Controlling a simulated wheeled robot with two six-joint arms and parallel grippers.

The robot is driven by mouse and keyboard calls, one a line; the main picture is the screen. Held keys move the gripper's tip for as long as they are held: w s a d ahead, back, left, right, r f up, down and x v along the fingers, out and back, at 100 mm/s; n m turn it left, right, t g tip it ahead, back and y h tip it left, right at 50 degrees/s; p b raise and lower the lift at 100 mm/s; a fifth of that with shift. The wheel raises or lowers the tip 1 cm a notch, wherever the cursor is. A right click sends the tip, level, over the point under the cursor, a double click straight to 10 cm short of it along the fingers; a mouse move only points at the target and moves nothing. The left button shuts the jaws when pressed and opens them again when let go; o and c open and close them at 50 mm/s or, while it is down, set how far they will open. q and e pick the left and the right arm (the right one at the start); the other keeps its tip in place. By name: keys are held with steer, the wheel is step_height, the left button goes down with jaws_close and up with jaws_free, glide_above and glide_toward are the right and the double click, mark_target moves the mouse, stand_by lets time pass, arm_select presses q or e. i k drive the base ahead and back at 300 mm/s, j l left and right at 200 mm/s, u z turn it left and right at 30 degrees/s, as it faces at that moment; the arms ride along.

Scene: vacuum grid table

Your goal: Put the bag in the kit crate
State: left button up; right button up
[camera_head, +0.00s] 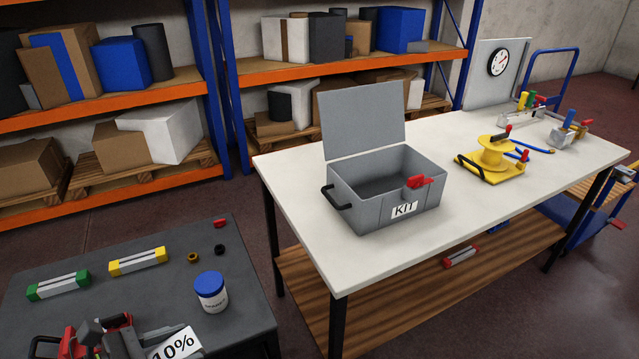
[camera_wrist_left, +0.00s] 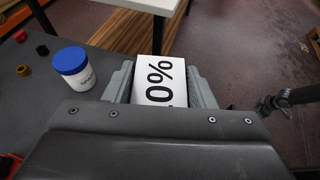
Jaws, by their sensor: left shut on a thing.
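The grey kit crate (camera_head: 367,210) stands on the white table with its lid (camera_head: 362,120) raised. It has a KIT label, a red latch and a black handle, and its visible inside looks empty. My left gripper (camera_wrist_left: 160,88) is shut on a white thing printed 10%, which I take to be the bag (camera_wrist_left: 158,84). The bag also shows at the bottom edge of the head view (camera_head: 175,346), partly cut off, over the dark table. The left fingers lie on both sides of it. Whether it touches the table is unclear.
The dark table (camera_head: 120,295) holds a white jar with a blue lid (camera_head: 211,292), green and yellow-ended blocks and small rings.

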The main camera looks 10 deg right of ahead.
mark_target(388, 187)
steer(key=i+l, duration=0.1)
steer(key=l, duration=0.4)
steer(key=i+l, duration=0.15)
steer(key=l, duration=0.35)
steer(key=i+l+u, duration=0.1)
steer(key=l, duration=0.35)
steer(key=i+l, duration=0.15)
steer(key=l, duration=0.35)
